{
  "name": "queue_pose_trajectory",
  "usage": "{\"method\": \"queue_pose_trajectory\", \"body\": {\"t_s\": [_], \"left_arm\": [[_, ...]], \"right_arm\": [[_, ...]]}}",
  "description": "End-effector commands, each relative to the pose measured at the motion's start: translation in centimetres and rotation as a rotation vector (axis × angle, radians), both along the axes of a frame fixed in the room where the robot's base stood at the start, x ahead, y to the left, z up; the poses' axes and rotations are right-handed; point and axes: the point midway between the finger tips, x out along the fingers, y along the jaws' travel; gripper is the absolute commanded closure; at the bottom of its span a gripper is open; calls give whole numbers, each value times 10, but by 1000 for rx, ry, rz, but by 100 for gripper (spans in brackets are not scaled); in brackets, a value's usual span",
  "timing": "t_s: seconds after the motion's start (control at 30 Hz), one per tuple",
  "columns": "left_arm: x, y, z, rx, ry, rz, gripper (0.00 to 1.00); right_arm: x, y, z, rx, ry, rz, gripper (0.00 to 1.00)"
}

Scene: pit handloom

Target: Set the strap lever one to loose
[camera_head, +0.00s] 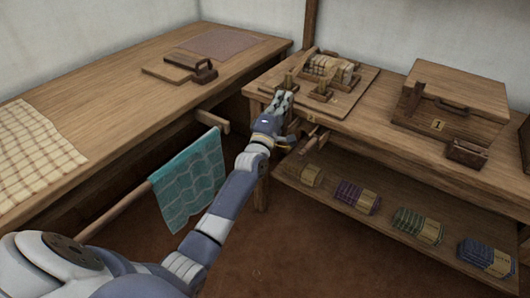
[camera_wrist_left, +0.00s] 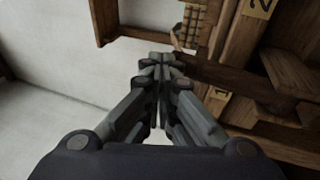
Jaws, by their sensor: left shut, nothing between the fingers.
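My left gripper (camera_head: 283,101) reaches over the front left corner of the right-hand bench, next to a wooden device with upright posts (camera_head: 330,70) on a base board. In the left wrist view its fingers (camera_wrist_left: 161,66) are shut with nothing between them. Ahead of the fingers and to their right are dark wooden parts. One part bears a yellow plate marked 1 (camera_wrist_left: 219,97), and another yellow plate (camera_wrist_left: 258,5) reads 2. I cannot tell for sure which part is strap lever one, nor its setting. The fingertips hide part of the wood behind them. My right gripper is not in view.
A wooden chest (camera_head: 455,100) stands on the right-hand bench. Folded cloth bundles (camera_head: 357,197) lie on the shelf below. A teal cloth (camera_head: 190,178) hangs on a rail beside my left arm. The left-hand bench (camera_head: 110,105) has a wide clear middle.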

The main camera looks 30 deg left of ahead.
Motion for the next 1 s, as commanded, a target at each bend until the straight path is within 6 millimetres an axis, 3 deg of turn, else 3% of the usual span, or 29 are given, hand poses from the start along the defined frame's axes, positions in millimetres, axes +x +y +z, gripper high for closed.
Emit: {"method": "queue_pose_trajectory", "body": {"t_s": [0.3, 0.47, 1.0], "left_arm": [[-1, 0, -1, 0, 1, 0, 100], [-12, -2, -5, -1, 2, 0, 100], [-99, -12, -31, 0, 2, 0, 100]], "right_arm": [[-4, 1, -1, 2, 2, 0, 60], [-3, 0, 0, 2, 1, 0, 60], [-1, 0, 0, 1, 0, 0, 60]]}}
